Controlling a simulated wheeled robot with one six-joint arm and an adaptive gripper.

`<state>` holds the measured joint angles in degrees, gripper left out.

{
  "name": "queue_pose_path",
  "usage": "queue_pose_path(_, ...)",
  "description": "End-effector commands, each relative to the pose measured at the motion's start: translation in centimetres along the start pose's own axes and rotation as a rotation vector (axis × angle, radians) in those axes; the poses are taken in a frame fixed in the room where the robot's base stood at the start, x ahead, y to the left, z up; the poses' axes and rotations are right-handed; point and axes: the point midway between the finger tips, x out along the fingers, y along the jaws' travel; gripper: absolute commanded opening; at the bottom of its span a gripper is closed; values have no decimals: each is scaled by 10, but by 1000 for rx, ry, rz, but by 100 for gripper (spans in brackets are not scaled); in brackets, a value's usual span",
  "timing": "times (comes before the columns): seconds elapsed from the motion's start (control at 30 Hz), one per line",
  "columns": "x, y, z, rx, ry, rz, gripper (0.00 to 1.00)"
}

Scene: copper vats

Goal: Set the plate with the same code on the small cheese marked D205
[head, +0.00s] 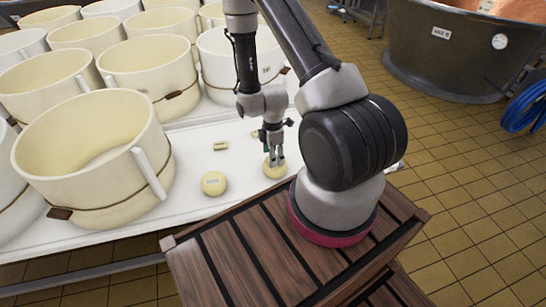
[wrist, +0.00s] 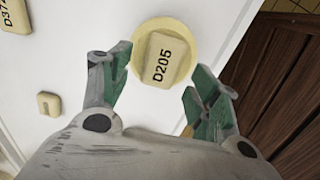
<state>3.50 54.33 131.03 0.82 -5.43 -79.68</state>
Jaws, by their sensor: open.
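A cream plate reading D205 (wrist: 162,60) lies on top of a small round yellow cheese (wrist: 141,36) in the wrist view, a little right of the cheese's middle. Any marking on this cheese is hidden or not visible. My gripper (wrist: 160,85) is open, its green-padded fingers on either side of the plate and apart from it. In the head view my gripper (head: 274,155) is just above this cheese (head: 276,172), near the table's front edge.
Another small cheese (head: 214,183) with an unreadable mark stands to the left on the white table (head: 190,208). A loose plate (head: 220,146) lies behind it; the wrist view shows a plate reading D37-something (wrist: 16,16) and another plate (wrist: 50,104). Large cream vats (head: 95,150) crowd the left.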

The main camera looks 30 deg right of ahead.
Motion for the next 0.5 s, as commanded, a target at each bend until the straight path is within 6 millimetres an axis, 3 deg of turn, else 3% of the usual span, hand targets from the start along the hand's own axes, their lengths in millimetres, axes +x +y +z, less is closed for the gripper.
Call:
queue_pose_path(0.3,-69,1,0,-1,2,4,62)
queue_pose_path(0.5,-98,1,0,0,1,2,62)
